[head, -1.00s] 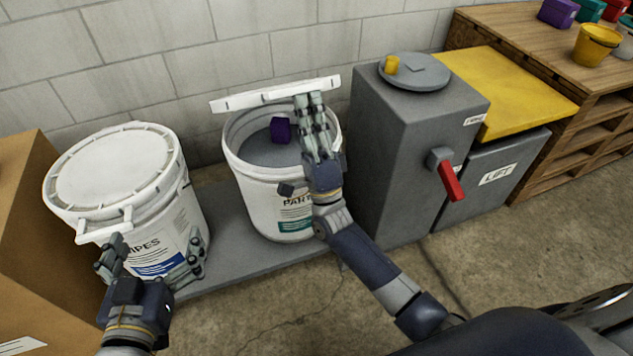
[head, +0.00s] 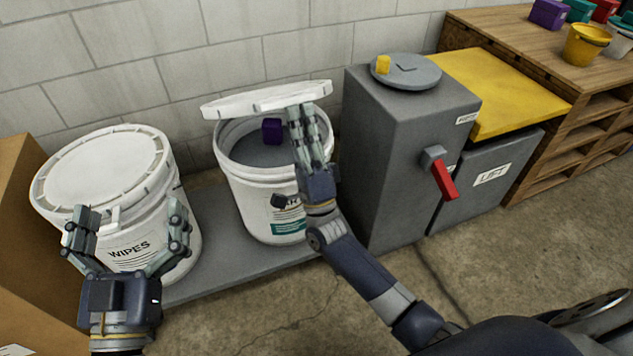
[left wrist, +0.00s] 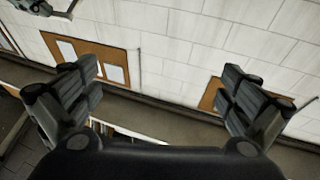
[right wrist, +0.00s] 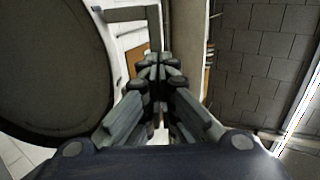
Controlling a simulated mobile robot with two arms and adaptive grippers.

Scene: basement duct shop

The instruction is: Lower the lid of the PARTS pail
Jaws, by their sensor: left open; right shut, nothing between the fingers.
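The white PARTS pail (head: 240,192) stands on a grey slab, its mouth partly uncovered. Its white lid (head: 245,101) is raised above the rim at the back, nearly edge-on, with a strip of its top showing. A purple block (head: 271,130) shows inside the mouth. My right gripper (head: 302,112) is shut and empty, its fingertips at the lid's front right edge; I cannot tell if they touch. It hides part of the label. It also shows in the right wrist view (right wrist: 158,70). My left gripper (head: 128,222) is open and empty in front of the WIPES pail.
The closed WIPES pail (head: 108,175) stands at left, beside a cardboard box (head: 20,240). A grey cabinet (head: 390,170) with a red lever (head: 444,180) is close right of the PARTS pail. The block wall (head: 270,40) is behind. Floor in front is open.

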